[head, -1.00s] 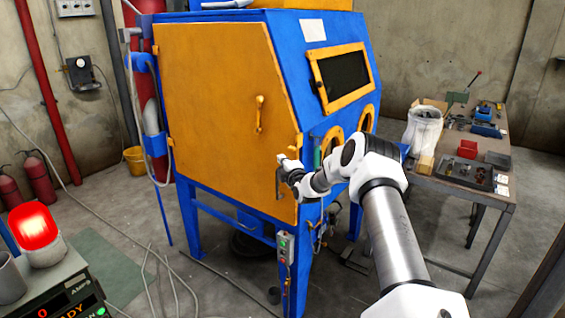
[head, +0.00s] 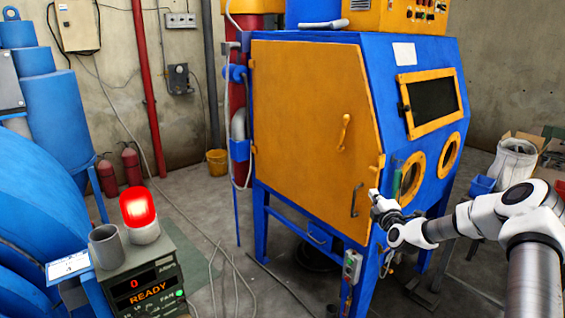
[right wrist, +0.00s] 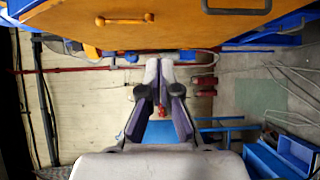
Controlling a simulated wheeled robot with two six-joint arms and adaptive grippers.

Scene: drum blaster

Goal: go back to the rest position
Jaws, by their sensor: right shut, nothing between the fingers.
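My right gripper (head: 375,195) is at the lower right of the blasting cabinet's orange door (head: 300,130) in the head view, near a dark handle (head: 356,200). I cannot tell from the head view how far apart they are. In the right wrist view the gripper's fingers (right wrist: 159,72) are together with nothing between them, and the orange door with a handle (right wrist: 125,20) lies along the top. The door appears closed. My left gripper is not in view.
A control box (head: 148,285) with a lit red beacon (head: 140,208) and a grey cup (head: 106,247) stands at lower left. A large blue machine (head: 40,215) fills the left edge. A white sack (head: 512,162) is at right. Hoses lie on the floor.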

